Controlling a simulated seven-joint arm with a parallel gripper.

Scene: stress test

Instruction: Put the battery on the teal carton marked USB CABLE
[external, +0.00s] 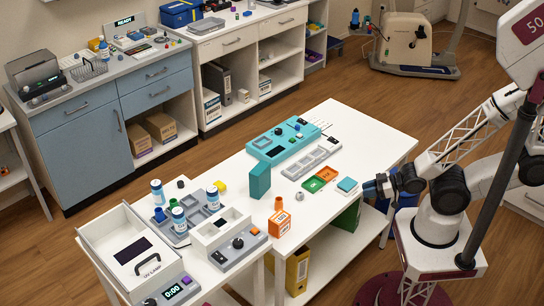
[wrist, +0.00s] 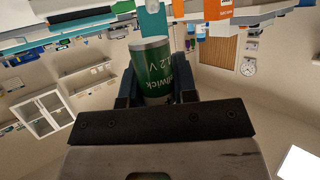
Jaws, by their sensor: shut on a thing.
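My gripper (external: 374,188) is at the right edge of the white table in the external view. In the wrist view my gripper (wrist: 154,82) is shut on a green battery (wrist: 152,68) with a silver end, printed "1.2 V". A tall teal carton (external: 260,181) stands upright near the table's middle, left of and apart from my gripper. No USB CABLE print is legible on it. A teal patch (wrist: 153,22) shows beyond the battery in the wrist view.
An orange box (external: 279,223) and an orange-capped item (external: 278,204) stand in front. The white tabletop (external: 225,168) is bare left of the teal device.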

